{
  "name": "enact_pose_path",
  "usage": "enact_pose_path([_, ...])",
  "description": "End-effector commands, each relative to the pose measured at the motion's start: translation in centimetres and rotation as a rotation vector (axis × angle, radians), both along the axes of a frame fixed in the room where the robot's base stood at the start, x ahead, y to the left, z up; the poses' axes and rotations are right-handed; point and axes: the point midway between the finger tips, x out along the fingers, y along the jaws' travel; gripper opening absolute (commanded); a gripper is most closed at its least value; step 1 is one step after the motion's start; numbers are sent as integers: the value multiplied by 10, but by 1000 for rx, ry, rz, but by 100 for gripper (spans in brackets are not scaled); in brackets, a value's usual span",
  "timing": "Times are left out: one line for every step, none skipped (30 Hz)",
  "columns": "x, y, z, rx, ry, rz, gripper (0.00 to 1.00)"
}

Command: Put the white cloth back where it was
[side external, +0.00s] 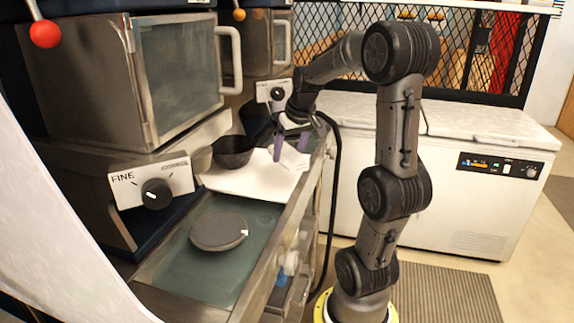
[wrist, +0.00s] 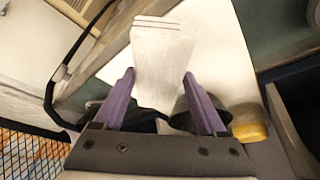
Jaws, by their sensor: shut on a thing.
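The white cloth (wrist: 160,65) shows in the wrist view as a pale strip with dark lines near its far end. It lies between the two purple fingers of my gripper (wrist: 158,78), which is shut on it. In the side view my gripper (side external: 291,147) is over the far part of the counter, above a white board (side external: 235,183). The cloth is hard to tell from the white board there. I cannot tell whether the cloth touches the board.
A black bowl (side external: 234,152) stands on the board, left of my gripper. A round grey disc (side external: 218,232) lies on the green counter panel (side external: 185,268). A machine with a dial marked FINE (side external: 157,193) stands at the left. A white chest (side external: 470,180) is behind my arm.

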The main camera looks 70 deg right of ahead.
Motion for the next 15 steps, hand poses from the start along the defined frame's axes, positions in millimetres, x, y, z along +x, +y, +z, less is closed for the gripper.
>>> enact_pose_path([2,-2,-4,1,0,0,10])
enact_pose_path([3,-3,-5,0,0,1,10])
enact_pose_path([4,-4,-6,0,0,1,10])
enact_pose_path([4,-5,-8,0,0,1,10])
enact_pose_path([5,-7,-11,2,1,1,10])
enact_pose_path([7,-9,-15,3,2,1,10])
enact_pose_path([9,-11,-18,3,2,1,10])
enact_pose_path([9,-11,-23,3,2,1,10])
enact_pose_path([9,-11,-29,2,2,1,10])
enact_pose_path([8,-11,-33,3,3,1,10])
enact_pose_path([8,-10,-37,2,2,1,10])
enact_pose_path([9,-11,-41,1,2,1,10])
enact_pose_path([9,-11,-43,0,1,1,10])
enact_pose_path([9,-11,-45,0,1,1,10])
enact_pose_path([9,-11,-47,0,0,0,10])
